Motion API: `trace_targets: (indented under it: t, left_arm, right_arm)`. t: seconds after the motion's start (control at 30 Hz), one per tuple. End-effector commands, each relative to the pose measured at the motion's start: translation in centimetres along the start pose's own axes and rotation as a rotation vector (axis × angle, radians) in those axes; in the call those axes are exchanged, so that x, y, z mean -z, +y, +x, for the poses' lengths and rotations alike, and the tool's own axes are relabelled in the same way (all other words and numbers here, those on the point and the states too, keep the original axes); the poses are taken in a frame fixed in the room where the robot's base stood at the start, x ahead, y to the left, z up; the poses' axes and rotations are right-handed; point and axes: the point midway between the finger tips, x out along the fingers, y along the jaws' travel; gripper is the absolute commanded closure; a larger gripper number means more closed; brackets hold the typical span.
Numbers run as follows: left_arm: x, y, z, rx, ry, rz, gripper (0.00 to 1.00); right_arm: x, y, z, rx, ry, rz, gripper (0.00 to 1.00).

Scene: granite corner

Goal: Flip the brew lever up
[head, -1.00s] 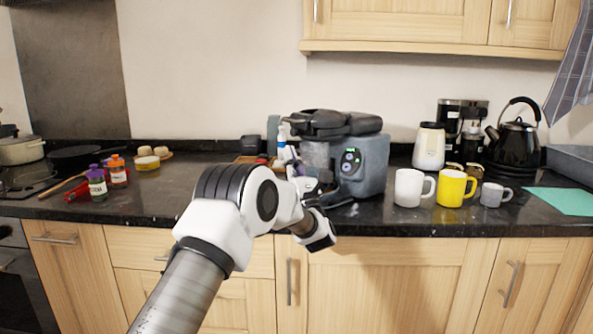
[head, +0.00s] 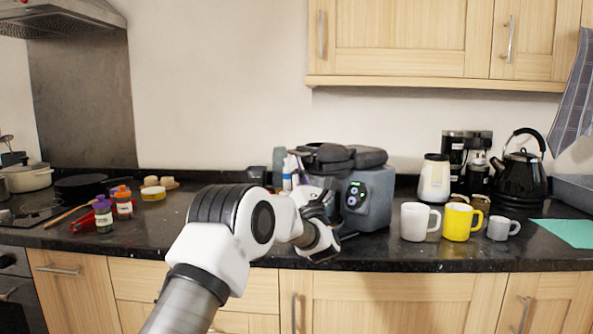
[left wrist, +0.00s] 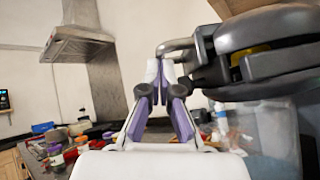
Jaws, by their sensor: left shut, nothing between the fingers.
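The coffee machine (head: 372,200) is a grey box with a black top and small lit controls, standing at the counter's middle. In the left wrist view its dark head (left wrist: 275,50) fills the upper right. A curved grey metal bar (left wrist: 178,44) juts left from that head; it looks like the brew lever, but its exact position is hard to tell. My left gripper (left wrist: 160,66) is shut and empty, its tips just below the bar's end; I cannot tell whether they touch. In the head view my wrist partly hides the machine's left side. My right gripper is not in view.
A white mug (head: 416,222), a yellow mug (head: 458,222) and a grey cup (head: 500,228) stand right of the machine. A black kettle (head: 520,178) is behind them. Spice jars (head: 104,213) stand on the left. The counter (head: 190,210) between has free room.

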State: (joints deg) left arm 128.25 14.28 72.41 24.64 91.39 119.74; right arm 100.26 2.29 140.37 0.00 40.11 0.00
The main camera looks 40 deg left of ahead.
Motion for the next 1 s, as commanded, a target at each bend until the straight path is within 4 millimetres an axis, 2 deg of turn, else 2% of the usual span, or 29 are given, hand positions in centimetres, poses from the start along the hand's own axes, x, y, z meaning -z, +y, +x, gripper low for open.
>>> trace_targets:
  t: [0.37,0.7,1.0]
  left_arm:
    - [-3.6,1.2,3.6,0.169,-0.001,0.168,1.00]
    - [-7.7,0.8,7.7,0.378,-0.002,0.378,1.00]
    - [-9.8,-0.4,9.8,0.507,-0.001,0.507,1.00]
  right_arm:
    - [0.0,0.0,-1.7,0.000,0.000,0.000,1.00]
    - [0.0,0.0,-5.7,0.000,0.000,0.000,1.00]
    - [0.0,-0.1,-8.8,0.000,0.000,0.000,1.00]
